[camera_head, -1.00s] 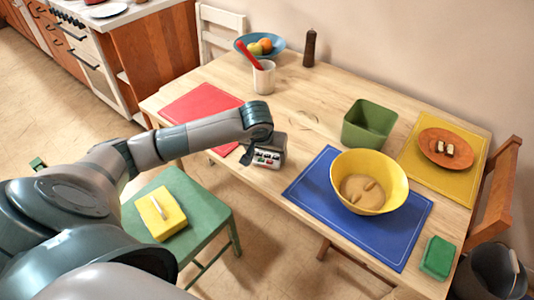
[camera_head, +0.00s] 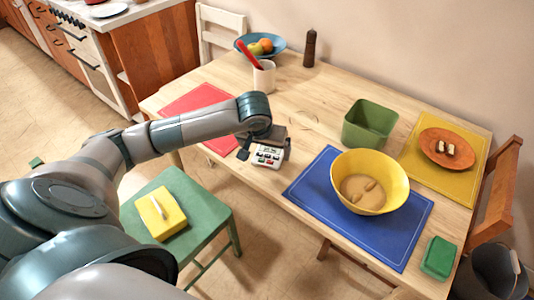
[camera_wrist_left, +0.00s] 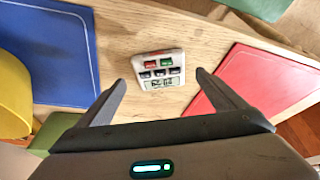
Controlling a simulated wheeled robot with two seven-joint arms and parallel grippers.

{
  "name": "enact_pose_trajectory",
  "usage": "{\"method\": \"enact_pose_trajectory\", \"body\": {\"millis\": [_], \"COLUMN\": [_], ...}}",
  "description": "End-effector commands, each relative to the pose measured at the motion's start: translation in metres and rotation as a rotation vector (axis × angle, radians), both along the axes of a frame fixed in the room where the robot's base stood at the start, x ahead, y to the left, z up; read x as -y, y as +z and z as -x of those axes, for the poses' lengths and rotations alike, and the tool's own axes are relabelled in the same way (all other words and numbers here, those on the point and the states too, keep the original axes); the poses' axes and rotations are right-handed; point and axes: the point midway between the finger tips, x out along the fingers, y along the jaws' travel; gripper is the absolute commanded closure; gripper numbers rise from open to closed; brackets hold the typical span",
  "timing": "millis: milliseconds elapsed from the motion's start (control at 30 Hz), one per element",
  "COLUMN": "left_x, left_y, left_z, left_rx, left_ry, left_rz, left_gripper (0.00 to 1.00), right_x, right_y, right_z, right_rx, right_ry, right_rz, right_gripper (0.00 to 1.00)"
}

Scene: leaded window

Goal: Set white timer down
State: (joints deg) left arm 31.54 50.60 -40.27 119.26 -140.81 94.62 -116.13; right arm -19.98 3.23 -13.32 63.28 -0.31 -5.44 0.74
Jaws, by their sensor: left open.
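The white timer (camera_head: 268,155) rests on the wooden table near its front edge, between the red mat and the blue mat. Its display and several dark, red and green buttons face up. In the left wrist view the timer (camera_wrist_left: 160,69) lies just beyond the fingertips, apart from both. My left gripper (camera_head: 262,145) is open and empty beside the timer, on its far side; the wrist view shows its two fingers (camera_wrist_left: 160,80) spread wide. My right gripper is not in view.
A red mat (camera_head: 190,103) lies left of the timer and a blue mat (camera_head: 310,188) right, with a yellow bowl (camera_head: 372,165) on it. A green bin (camera_head: 369,124) stands behind. A white cup (camera_head: 264,78) is at the back. A green chair (camera_head: 210,215) stands in front.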

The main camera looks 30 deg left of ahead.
Motion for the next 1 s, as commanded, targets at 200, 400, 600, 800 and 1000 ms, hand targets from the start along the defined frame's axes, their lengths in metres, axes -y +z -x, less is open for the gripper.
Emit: {"method": "enact_pose_trajectory", "body": {"millis": [200,400,600,800,1000], "left_x": [0.005,0.009,0.010,0.010,0.010], "left_y": [0.038,0.065,0.077,0.078,0.078], "left_z": [0.013,0.024,0.030,0.031,0.031], "left_rx": [0.006,0.004,0.002,0.000,0.000], "left_ry": [-0.002,-0.002,0.000,0.000,0.000], "left_rz": [0.000,0.000,-0.001,0.000,0.000], "left_gripper": [0.10,0.10,0.10,0.10,0.10], "right_x": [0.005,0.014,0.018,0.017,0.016], "right_y": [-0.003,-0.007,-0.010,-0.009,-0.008], "right_z": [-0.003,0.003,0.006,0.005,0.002], "right_rx": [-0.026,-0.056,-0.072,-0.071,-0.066], "right_ry": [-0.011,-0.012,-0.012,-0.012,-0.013], "right_rz": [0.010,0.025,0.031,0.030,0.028], "right_gripper": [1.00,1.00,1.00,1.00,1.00]}}
